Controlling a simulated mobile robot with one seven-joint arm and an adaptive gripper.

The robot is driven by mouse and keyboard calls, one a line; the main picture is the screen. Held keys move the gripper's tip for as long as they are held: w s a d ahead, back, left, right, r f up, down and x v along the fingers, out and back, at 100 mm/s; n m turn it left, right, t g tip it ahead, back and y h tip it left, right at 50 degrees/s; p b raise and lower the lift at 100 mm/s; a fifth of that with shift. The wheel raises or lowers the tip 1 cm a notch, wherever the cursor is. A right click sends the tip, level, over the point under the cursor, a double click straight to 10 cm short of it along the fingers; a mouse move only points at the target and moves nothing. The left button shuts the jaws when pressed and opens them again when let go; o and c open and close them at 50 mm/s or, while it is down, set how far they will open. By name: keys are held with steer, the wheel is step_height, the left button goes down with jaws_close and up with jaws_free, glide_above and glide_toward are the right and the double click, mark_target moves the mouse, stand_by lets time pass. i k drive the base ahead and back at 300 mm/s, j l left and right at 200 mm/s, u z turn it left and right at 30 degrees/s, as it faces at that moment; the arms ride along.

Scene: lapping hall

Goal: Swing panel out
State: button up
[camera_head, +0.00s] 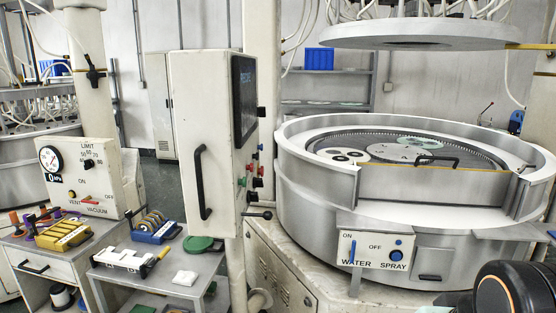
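The control panel (208,140) is a tall white box left of centre, with its narrow side and front seen at an angle. A black bar handle (203,182) runs upright on its left face. A dark screen (244,97) and several coloured buttons (257,170) are on its right-hand face. A black-knobbed lever (259,214) sticks out low on the right. The panel stands in front of a pale column, left of the round machine. Only a black, orange-ringed part of my arm shows at the bottom right, well apart from the panel. My gripper's fingers are not visible.
The round lapping machine (310,190) fills the right, with a water and spray switch box (372,250) on its front. A raised upper plate (420,34) hangs above it. A grey side table (178,268) and a gauge box (80,175) stand left of the panel.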

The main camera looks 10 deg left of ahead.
mark_target(211, 166)
steer(key=k+j, duration=0.1)
steer(key=j, duration=0.45)
steer(key=k+j, duration=0.1)
steer(key=j, duration=0.4)
steer(key=k+j, duration=0.1)
steer(key=j, duration=0.45)
steer(key=u, duration=0.05)
